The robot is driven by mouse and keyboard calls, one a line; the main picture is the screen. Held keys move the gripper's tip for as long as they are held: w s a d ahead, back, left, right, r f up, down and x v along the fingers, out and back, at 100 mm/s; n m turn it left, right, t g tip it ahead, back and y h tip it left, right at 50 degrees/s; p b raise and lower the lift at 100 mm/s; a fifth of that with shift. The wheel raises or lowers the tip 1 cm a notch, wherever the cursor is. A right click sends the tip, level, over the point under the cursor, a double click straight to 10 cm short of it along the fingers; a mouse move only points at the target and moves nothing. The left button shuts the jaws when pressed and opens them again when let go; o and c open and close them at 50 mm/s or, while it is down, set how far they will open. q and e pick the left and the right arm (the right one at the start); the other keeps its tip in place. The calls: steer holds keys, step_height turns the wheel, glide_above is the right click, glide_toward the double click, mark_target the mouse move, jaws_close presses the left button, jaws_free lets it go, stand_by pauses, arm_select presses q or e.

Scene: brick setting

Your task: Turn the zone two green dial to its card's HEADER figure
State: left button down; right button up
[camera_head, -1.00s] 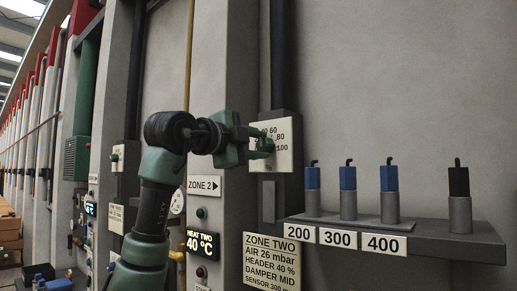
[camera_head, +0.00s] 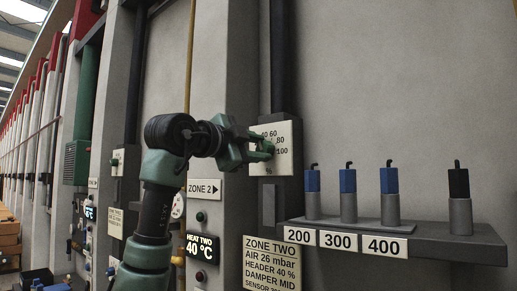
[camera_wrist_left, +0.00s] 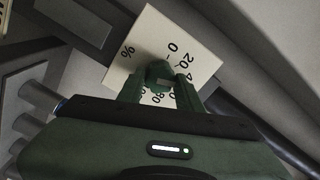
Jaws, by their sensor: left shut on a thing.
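The zone two dial plate (camera_head: 284,158) is a pale square with black figures, including 60, 80 and 100, on a dark box. My left gripper (camera_head: 266,150) is at the plate, its fingers shut on the green dial (camera_wrist_left: 159,74). In the left wrist view the dial sits between the fingers, with 0, 20 and % readable on the plate (camera_wrist_left: 190,38). The gripper hides part of the dial and some figures. The zone two card (camera_head: 271,262) below reads AIR 26 mbar, HEADER 40 %, DAMPER MID. My right gripper is not in view.
A dark shelf (camera_head: 450,236) at right holds several grey cylinders with blue or black tops, above labels 200, 300 and 400. A display (camera_head: 202,247) reads HEAT TWO 40 °C. A ZONE 2 sign (camera_head: 204,188) is left of the dial.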

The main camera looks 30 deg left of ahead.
arm_select(q)
steer(key=c, duration=0.9)
jaws_free()
steer(key=shift+c, duration=0.2)
steer(key=shift+s, duration=0.1)
steer(key=shift+s+f, duration=0.1)
steer(key=shift+s, duration=0.15)
steer(key=s+b, duration=0.3)
steer(key=s, duration=0.4)
steer(key=shift+a, duration=0.35)
